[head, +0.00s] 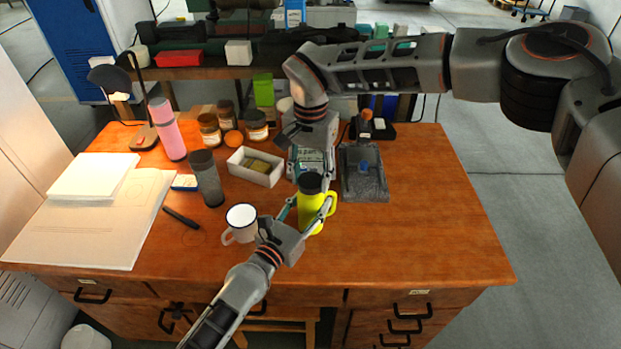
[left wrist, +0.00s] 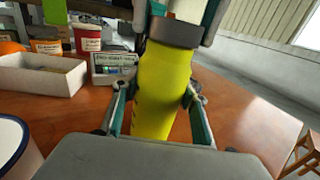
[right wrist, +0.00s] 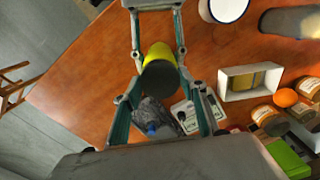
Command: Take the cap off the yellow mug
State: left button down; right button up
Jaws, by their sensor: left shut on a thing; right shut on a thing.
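The yellow mug (head: 310,215) stands upright near the middle of the desk, its handle to the right. Its dark grey cap (head: 310,183) sits on top, with no clear gap between them in the left wrist view (left wrist: 172,32). My left gripper (head: 310,212) comes from the near left and is shut on the mug's yellow body (left wrist: 160,85). My right gripper (head: 312,180) reaches down from above and is shut on the cap, which shows end-on in the right wrist view (right wrist: 160,76). The mug's base is partly hidden by my left gripper.
A white mug (head: 241,222) stands close left of my left gripper. A grey tumbler (head: 207,180), a white box (head: 246,172) and a pink bottle (head: 166,130) are further left. A grey stand (head: 364,180) is just right of the mug. The desk's right side (head: 450,220) is clear.

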aim_at(310, 180)
jog(key=shift+r, duration=0.55)
jog(key=shift+r, duration=2)
pick_arm(q)
jog(key=c, duration=1.1)
grip_release()
jog(key=shift+s, duration=0.1)
